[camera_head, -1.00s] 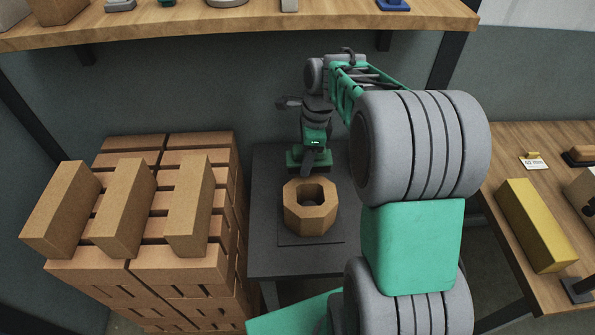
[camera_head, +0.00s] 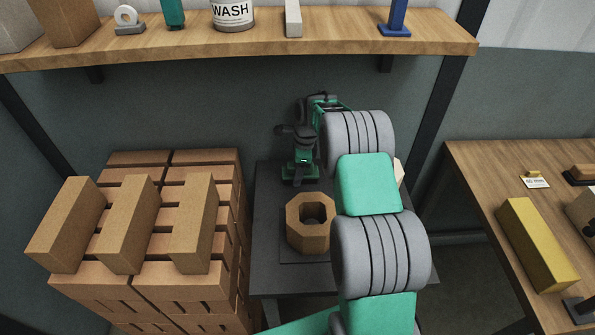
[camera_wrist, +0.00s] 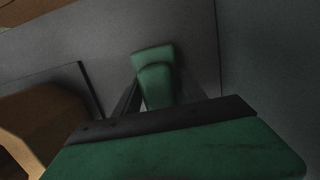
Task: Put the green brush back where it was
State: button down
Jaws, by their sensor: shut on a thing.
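My gripper (camera_head: 299,182) is over the back part of the dark grey table (camera_head: 279,277), behind the wooden ring block (camera_head: 296,240). In the wrist view my gripper (camera_wrist: 156,94) is shut on the green brush (camera_wrist: 153,62), a slim green piece between the two dark fingers. Its far end sticks out past the fingers over a grey surface. I cannot tell whether the brush touches that surface. In the head view the brush cannot be told apart from my green gripper body.
A pallet-like stack of bricks (camera_head: 170,255) stands left of the table. A shelf (camera_head: 255,48) above holds a WASH tin (camera_head: 233,14), a green item (camera_head: 173,13) and a blue stand (camera_head: 396,20). A wooden bench (camera_head: 480,175) with a yellow block (camera_head: 536,243) is at right.

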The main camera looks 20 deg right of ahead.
jog(key=c, duration=0.6)
grip_release()
jog(key=shift+c, duration=0.2)
jog(key=r, duration=0.4)
jog(key=d+r, duration=0.1)
jog(key=r, duration=0.7)
jog(key=shift+s+d, duration=0.25)
jog(key=shift+d, duration=0.1)
